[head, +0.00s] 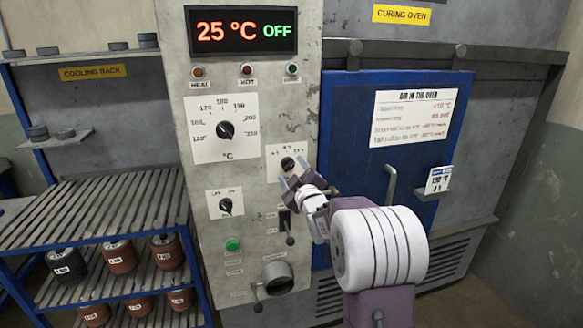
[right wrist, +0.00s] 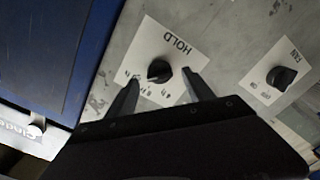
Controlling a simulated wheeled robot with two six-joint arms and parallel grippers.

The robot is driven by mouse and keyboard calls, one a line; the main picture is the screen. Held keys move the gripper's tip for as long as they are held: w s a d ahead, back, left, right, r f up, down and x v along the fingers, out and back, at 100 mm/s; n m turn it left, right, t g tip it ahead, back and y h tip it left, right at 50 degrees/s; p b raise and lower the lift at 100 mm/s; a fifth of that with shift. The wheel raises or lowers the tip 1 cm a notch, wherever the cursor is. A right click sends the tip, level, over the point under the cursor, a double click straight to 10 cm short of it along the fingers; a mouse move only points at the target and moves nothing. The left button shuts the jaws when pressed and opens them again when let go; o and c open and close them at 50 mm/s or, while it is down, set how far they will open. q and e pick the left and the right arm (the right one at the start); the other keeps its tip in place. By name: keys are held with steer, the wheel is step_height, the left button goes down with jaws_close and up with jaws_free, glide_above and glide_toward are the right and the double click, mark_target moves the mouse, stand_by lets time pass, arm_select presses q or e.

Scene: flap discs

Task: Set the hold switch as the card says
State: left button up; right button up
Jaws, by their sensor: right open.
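The hold switch (head: 288,163) is a small black knob on a white plate on the oven's control panel. In the right wrist view the knob (right wrist: 159,71) shows under the word HOLD, with small scale marks that are too blurred to read. My right gripper (head: 289,182) is open in front of the hold plate. In the right wrist view its two fingers (right wrist: 160,77) stand either side of the knob, with gaps; contact cannot be told. My left gripper is not in view.
The display (head: 240,31) reads 25 °C OFF. The large temperature dial (head: 226,130) and the fan knob (head: 225,205) are left of the hold plate. A lever (head: 289,232) and green button (head: 232,244) sit below. The door handle (head: 391,183) juts out at right.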

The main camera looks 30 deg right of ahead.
steer(key=shift+x, duration=0.9)
jaws_close()
steer(key=shift+f+n+b, duration=0.2)
steer(key=shift+n+b, duration=0.3)
steer(key=shift+b, duration=0.2)
steer(key=n+b, duration=0.4)
steer(key=b, duration=0.2)
steer(key=shift+f+n, duration=0.1)
steer(key=shift+n, duration=0.2)
steer(key=shift+r+n+b, duration=0.25)
steer(key=shift+n+b, duration=1.45)
